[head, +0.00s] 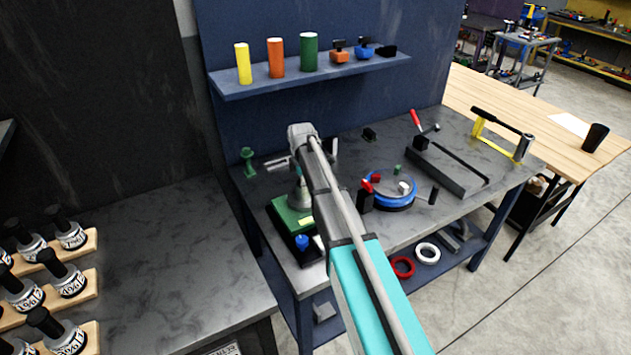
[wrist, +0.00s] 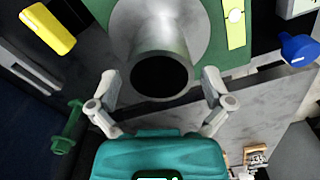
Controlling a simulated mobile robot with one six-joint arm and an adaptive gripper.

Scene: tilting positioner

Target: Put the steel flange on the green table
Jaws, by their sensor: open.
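The steel flange (wrist: 190,22) is a grey disc with a hollow neck pointing at the wrist camera. It lies over the green table (wrist: 236,62) and appears to rest on it; its contact edge is hidden. The flange also shows in the head view (head: 299,198), upright over the green table (head: 284,213), partly behind my arm. My gripper (wrist: 160,84) is open, with one finger on each side of the neck's open end. Gaps show between the fingers and the neck. The fingers are mostly hidden in the head view.
A blue knob (head: 302,242) and a yellow label (head: 306,222) sit by the green table. A blue round fixture (head: 391,203) stands to the right on the workbench (head: 445,210). A green post (head: 248,163) is behind left. A shelf (head: 330,77) hangs behind.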

